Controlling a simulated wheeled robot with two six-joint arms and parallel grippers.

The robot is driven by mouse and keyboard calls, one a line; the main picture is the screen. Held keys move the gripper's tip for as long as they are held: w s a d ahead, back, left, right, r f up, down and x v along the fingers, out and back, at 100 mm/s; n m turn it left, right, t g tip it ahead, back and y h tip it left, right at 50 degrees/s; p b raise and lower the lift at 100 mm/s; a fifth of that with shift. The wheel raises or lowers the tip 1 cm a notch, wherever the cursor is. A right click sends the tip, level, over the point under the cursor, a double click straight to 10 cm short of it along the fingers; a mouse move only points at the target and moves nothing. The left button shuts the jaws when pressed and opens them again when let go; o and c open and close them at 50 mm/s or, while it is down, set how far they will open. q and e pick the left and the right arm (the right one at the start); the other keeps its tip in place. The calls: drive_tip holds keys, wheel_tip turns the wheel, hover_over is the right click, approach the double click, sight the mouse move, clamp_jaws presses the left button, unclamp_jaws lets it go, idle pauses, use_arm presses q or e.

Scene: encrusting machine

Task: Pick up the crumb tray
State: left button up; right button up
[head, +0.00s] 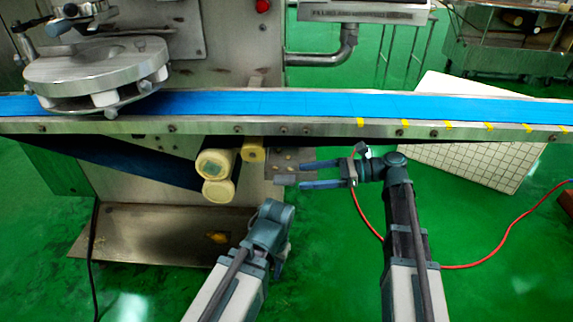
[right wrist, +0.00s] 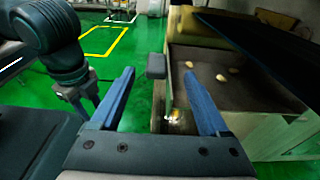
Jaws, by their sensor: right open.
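The crumb tray (head: 291,161) is a brownish metal tray sticking out below the conveyor, right of the cream rollers. In the right wrist view, the crumb tray (right wrist: 205,62) shows a dark floor with several pale crumbs. A small grey handle (right wrist: 156,66) stands off its near side. My right gripper (head: 307,176) is open and empty, its blue fingers pointing left at the tray's handle end. In the right wrist view, the handle appears ahead between the fingers of the right gripper (right wrist: 160,98). My left gripper (right wrist: 85,98) is partly hidden; its jaws are unclear.
The blue conveyor belt (head: 330,104) runs just above the tray and right gripper. Cream rollers (head: 219,165) stand left of the tray. A metal base plate (head: 150,235) lies low at the left. A red cable (head: 480,262) crosses the green floor at the right.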

sight(284, 177)
drive_tip(key=a, duration=0.5)
drive_tip(key=shift+s+a+f, duration=0.1)
drive_tip(key=shift+s+f, duration=0.1)
clamp_jaws()
